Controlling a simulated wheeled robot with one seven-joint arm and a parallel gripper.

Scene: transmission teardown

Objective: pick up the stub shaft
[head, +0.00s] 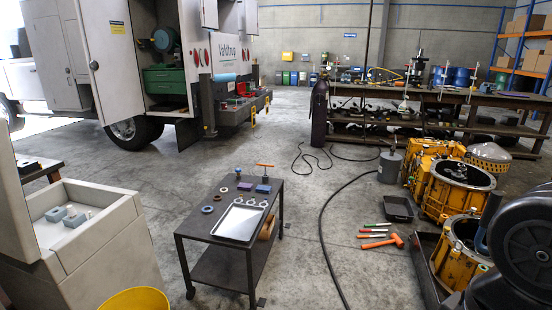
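A small dark metal cart (205,222) stands in the middle foreground with several small parts on its top. I cannot clearly tell which part is the stub shaft. A small dark upright piece (238,173) at the cart's back left edge may be it, but it is too small to be sure. Dark rings (207,209) lie at the left, purple-blue blocks (263,189) at the back right, and an orange T-handle (265,166) stands at the back edge. A silver tray (238,222) lies at the front with small ring-like parts by its far edge. My gripper is not in view.
A black hose (322,235) crosses the floor right of the cart. A yellow bucket (135,299) stands at front left.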

